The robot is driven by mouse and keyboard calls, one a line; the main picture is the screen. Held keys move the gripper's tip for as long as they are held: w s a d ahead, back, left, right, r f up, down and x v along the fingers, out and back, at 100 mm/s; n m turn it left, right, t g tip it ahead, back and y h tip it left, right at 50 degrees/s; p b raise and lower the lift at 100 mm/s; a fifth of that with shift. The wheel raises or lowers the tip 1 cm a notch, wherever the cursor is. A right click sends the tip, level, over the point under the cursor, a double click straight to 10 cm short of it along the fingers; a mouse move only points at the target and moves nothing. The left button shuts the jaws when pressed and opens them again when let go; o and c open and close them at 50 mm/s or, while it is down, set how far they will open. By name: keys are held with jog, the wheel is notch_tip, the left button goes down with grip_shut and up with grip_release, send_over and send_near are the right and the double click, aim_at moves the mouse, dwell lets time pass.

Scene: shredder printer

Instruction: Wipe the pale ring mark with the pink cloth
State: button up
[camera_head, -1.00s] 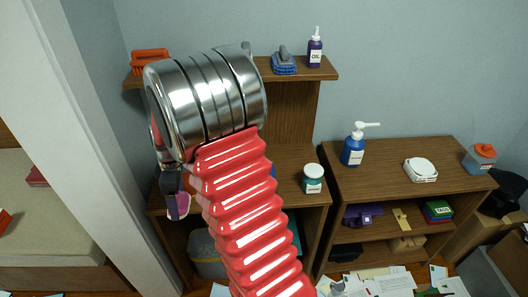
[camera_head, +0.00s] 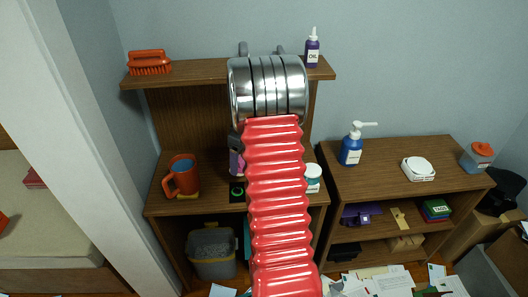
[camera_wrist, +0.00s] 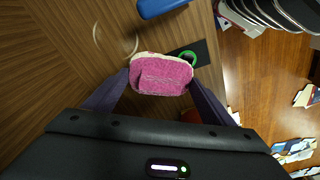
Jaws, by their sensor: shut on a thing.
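The pink cloth (camera_wrist: 162,76), a folded pad with a pale edge, is held between the two dark fingers of my gripper (camera_wrist: 160,88) in the wrist view. The pale ring mark (camera_wrist: 114,41) is a faint ring on the brown wood top, up and left of the cloth and apart from it in that view. How high the cloth is above the wood I cannot tell. In the head view my arm hides most of the gripper and the ring mark; only a dark and purple bit of the gripper shows left of the arm.
An orange mug (camera_head: 181,176) stands on the cabinet top (camera_head: 212,201), left of my arm. A black pad with a green ring (camera_wrist: 190,54) lies beside the cloth. A blue object (camera_wrist: 161,8) is beyond it. A white-lidded jar (camera_head: 313,178) stands right of my arm. Papers litter the floor.

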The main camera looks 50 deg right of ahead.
jog(key=s+d+m, duration=0.2)
jog(key=s+d, duration=0.1)
jog(key=d, duration=0.4)
jog(key=shift+d+f+m, duration=0.25)
jog(key=shift+d+m, duration=0.15)
